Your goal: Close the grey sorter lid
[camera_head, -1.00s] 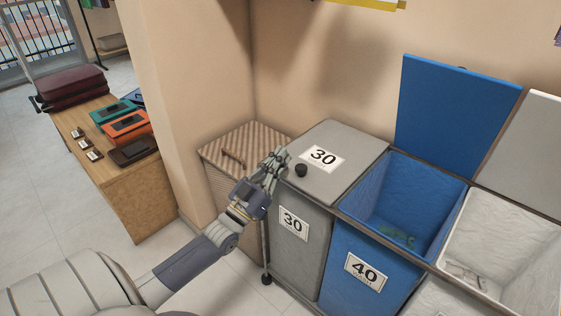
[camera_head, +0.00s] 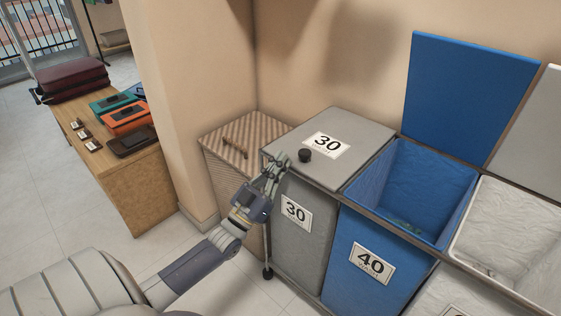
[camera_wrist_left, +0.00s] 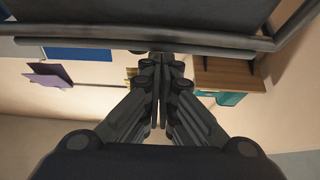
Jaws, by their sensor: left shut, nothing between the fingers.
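The grey sorter lid (camera_head: 356,133) lies flat and closed over the grey bin, with a "30" label and a round black knob (camera_head: 305,155) on top. The grey bin front (camera_head: 312,238) also carries a "30" label. My left gripper (camera_head: 279,162) is shut and empty at the front left corner of the lid, in front of the bin's edge. I cannot tell whether it touches the lid. In the left wrist view its fingers (camera_wrist_left: 160,62) are together below a dark edge. My right gripper is not in view.
The blue bin (camera_head: 362,258) stands open beside the grey one, with its blue lid (camera_head: 464,95) raised. A white bin (camera_head: 520,225) is open further right. A striped hamper (camera_head: 245,132) stands left. A wooden table (camera_head: 140,190) with pouches is at far left.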

